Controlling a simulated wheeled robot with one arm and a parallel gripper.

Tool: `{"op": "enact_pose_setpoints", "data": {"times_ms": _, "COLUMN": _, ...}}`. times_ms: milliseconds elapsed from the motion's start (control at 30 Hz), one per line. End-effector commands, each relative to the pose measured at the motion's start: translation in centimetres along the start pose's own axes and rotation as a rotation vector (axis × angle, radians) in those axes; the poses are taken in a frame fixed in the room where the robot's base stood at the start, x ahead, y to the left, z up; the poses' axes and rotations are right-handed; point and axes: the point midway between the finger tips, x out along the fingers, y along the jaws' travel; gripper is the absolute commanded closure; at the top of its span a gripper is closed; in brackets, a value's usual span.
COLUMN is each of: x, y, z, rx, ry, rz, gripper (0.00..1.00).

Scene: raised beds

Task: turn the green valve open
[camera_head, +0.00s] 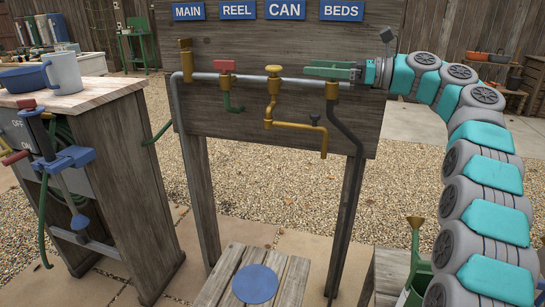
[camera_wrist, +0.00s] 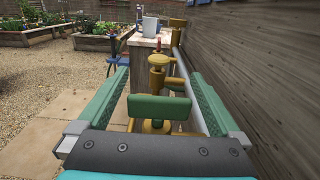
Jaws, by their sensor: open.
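The green valve is the rightmost one on the pipe, under the BEDS sign. Its flat green handle (camera_wrist: 158,107) sits in the middle of the wrist view, above a brass body (camera_head: 331,91). My gripper (camera_head: 322,68) reaches in from the right along the pipe. Its two green fingers are spread, one on each side of the handle, and I see gaps between them and the handle in the wrist view. In the head view the fingers overlap the handle, so its exact angle is hard to tell there.
The yellow valve (camera_head: 273,82) and red valve (camera_head: 225,68) stand farther left on the pipe (camera_head: 248,77). The wooden board (camera_head: 245,42) is close behind. A workbench (camera_head: 130,150) stands at left. A slatted stool (camera_head: 215,290) with a blue disc is below.

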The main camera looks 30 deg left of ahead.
Motion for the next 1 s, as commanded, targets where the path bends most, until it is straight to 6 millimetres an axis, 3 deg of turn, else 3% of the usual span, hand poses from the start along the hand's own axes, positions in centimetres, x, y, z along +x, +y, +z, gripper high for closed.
{"op": "enact_pose_setpoints", "data": {"times_ms": 1000, "x": -0.1, "y": -0.9, "z": -0.1, "rx": 0.003, "ry": 0.002, "rz": -0.367, "gripper": 0.0}}
